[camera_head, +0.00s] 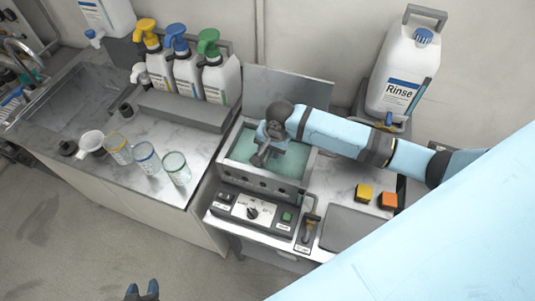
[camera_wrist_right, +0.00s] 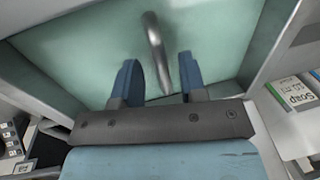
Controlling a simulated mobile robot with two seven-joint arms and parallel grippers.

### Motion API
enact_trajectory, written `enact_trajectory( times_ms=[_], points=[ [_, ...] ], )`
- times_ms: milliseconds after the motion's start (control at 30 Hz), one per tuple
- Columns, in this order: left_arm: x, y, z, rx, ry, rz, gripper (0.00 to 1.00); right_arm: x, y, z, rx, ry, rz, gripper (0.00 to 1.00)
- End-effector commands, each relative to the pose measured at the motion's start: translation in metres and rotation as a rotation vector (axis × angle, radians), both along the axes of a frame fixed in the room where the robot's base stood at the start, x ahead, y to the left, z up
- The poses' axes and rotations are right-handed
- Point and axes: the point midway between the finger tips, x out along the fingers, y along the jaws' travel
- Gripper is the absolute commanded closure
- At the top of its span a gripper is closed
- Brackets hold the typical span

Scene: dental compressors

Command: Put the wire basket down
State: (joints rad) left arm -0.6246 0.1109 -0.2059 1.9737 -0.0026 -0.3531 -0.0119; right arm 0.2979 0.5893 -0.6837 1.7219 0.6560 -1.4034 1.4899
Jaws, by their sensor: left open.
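The wire basket shows only as a grey curved handle (camera_wrist_right: 154,35) in the right wrist view, over the pale green liquid of the tank. Its body cannot be made out. My right gripper (camera_wrist_right: 158,60) is open, with its two blue fingers apart on either side of the handle's line and a gap to each. In the head view the right gripper (camera_head: 262,157) reaches down into the tank (camera_head: 303,184), and my arm hides part of it. My left gripper (camera_head: 142,291) is open and empty at the bottom edge, low over the floor.
A control panel (camera_head: 252,211) fronts the tank. Pump bottles (camera_head: 186,75) stand behind a grey ledge at left, with several glass beakers (camera_head: 146,158) on the counter. A Rinse jug (camera_head: 403,75) stands at back right. Yellow (camera_head: 364,193) and orange (camera_head: 388,200) blocks lie right of the tank.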

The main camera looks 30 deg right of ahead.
Motion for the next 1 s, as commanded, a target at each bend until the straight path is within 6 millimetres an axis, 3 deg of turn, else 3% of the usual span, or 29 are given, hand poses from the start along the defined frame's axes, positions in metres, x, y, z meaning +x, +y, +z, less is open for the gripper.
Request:
enact_trajectory(
  times_ms=[200, 400, 1000],
  points=[
    [-0.001, 0.003, -0.005, 0.017, -0.008, -0.019, 0.57, -0.006, -0.006, 0.046, 0.0, -0.004, 0.001, 0.61],
    [-0.003, 0.004, -0.009, 0.02, -0.002, -0.023, 0.57, -0.01, -0.009, 0.074, 0.0, -0.002, 0.001, 0.61],
    [-0.001, 0.001, -0.008, 0.012, -0.004, -0.017, 0.57, -0.011, -0.01, 0.082, 0.0, 0.0, 0.0, 0.61]
  ],
)
